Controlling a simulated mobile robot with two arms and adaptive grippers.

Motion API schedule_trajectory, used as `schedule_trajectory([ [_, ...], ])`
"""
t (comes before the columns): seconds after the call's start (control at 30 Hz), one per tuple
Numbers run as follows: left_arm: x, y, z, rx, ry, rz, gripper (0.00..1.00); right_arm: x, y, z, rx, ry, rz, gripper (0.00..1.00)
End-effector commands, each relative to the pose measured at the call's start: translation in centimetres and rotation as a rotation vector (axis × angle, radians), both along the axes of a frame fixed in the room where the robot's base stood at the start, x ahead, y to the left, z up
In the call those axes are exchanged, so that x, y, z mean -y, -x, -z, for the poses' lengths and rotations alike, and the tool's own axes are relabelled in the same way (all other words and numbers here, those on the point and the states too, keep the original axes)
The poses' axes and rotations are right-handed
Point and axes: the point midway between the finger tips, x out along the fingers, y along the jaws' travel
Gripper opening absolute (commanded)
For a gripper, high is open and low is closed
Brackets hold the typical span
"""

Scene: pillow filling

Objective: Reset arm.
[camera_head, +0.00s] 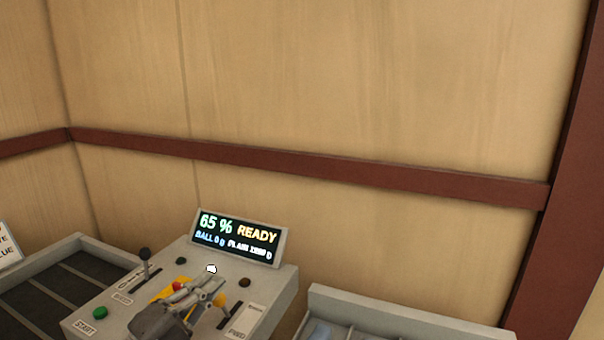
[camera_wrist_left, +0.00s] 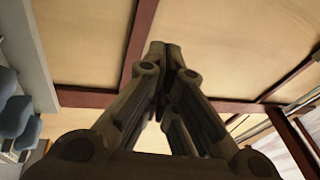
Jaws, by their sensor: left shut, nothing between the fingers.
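My left gripper (camera_head: 212,286) is over the grey control panel (camera_head: 272,284) in the head view, in front of its middle. In the left wrist view the two fingers of my left gripper (camera_wrist_left: 165,50) meet at their tips, shut with nothing between them. It hides part of the panel, including part of a yellow and red control (camera_head: 183,287). My right gripper is in neither view.
The panel carries a display (camera_head: 237,238) reading "65 % READY", a black lever (camera_head: 144,263) and a green start button (camera_head: 100,312). A dark-floored tray (camera_head: 50,250) stands left, a grey bin (camera_head: 390,318) right. A wooden wall (camera_head: 350,90) with a red-brown rail (camera_head: 330,166) closes the back.

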Motion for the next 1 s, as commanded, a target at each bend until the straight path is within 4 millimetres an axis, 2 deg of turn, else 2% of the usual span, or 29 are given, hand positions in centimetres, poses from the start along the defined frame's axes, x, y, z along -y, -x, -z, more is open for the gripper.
schedule_trajectory([
  [0.03,-0.6,0.4,-0.2,-0.014,0.115,-0.052,0.0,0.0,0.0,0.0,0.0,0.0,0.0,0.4],
  [0.13,-2.9,1.0,0.1,-0.064,0.318,-0.182,0.0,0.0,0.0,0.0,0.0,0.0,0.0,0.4],
  [0.27,-6.4,2.1,3.0,-0.19,0.548,-0.379,0.0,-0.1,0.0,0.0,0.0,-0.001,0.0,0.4],
  [0.37,-8.8,3.7,6.9,-0.333,0.689,-0.542,0.0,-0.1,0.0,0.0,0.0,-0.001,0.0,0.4],
  [0.5,-10.6,7.7,13.9,-0.598,0.834,-0.761,0.0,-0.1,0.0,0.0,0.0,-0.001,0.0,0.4],
  [0.57,-10.6,10.0,17.0,-0.729,0.875,-0.844,0.0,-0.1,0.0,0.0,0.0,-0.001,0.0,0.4],
  [0.6,-10.4,11.7,18.9,-0.82,0.896,-0.894,0.0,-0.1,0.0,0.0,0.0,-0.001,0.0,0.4],
  [0.7,-9.2,16.1,23.0,-1.042,0.921,-0.992,0.0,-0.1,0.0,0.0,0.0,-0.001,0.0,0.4],
  [0.8,-7.6,20.3,25.8,-1.241,0.923,-1.053,0.0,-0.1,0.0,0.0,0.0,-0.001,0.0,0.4],
  [1.0,-3.9,28.1,28.7,-1.593,0.884,-1.102,0.0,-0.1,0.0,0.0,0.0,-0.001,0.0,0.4],
])
